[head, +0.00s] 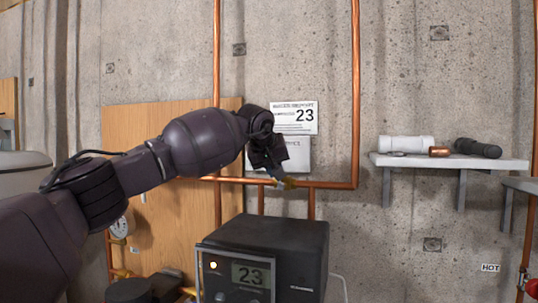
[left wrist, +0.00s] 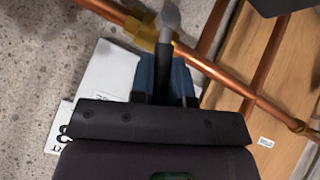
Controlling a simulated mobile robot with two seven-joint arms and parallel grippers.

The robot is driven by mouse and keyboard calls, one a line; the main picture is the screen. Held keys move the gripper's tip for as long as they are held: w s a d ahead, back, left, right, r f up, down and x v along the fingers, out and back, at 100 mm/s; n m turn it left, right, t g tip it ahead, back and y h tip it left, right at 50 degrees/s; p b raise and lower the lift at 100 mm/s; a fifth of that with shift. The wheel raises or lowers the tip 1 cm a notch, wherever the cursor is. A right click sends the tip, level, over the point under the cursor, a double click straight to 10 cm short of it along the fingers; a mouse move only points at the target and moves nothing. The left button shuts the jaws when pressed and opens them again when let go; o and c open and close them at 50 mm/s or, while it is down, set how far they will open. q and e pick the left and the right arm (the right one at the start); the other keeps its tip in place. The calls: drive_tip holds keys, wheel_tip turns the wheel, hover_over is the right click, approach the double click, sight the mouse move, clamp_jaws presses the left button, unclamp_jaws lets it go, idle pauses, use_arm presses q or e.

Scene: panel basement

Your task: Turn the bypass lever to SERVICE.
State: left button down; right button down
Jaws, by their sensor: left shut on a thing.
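The bypass lever (left wrist: 169,17) shows in the left wrist view as a grey arm at a brass valve (left wrist: 148,34) on a copper pipe. Its dark handle runs back between the fingers of my left gripper (left wrist: 165,80), which is shut on it. In the head view my left gripper (head: 274,174) is at the horizontal copper pipe, just left of the brass valve (head: 289,183). My gripper and wrist hide most of the lever there. I cannot read a SERVICE mark. My right gripper is in neither view.
A dark box with a lit display (head: 262,262) stands below the pipe. A printed sign (head: 295,117) and a white plate (head: 296,154) are on the concrete wall behind my wrist. A wooden panel (head: 160,122) is at left. A shelf (head: 450,161) with several cylindrical things is at right.

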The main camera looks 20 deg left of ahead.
use_arm(q)
drive_tip(key=y+p, duration=0.1)
drive_tip(key=d+m+y+p, duration=0.1)
drive_tip(key=p, duration=0.1)
drive_tip(key=shift+d+r, duration=0.1)
drive_tip(key=shift+r, duration=0.15)
drive_tip(key=shift+d+f+p, duration=0.1)
drive_tip(key=shift+d+p, duration=0.05)
drive_tip(key=shift+p, duration=0.5)
drive_tip(key=shift+d+f+m+y, duration=0.1)
drive_tip(key=shift+m+y, duration=0.2)
drive_tip(key=shift+y, duration=0.1)
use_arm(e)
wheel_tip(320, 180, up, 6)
use_arm(q)
drive_tip(key=shift+f, duration=0.1)
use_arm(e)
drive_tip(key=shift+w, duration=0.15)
use_arm(q)
drive_tip(key=c, duration=1.1)
unclamp_jaws()
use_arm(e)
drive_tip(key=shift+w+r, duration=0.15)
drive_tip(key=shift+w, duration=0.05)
use_arm(q)
drive_tip(key=shift+s+r, duration=0.1)
drive_tip(key=shift+r, duration=0.1)
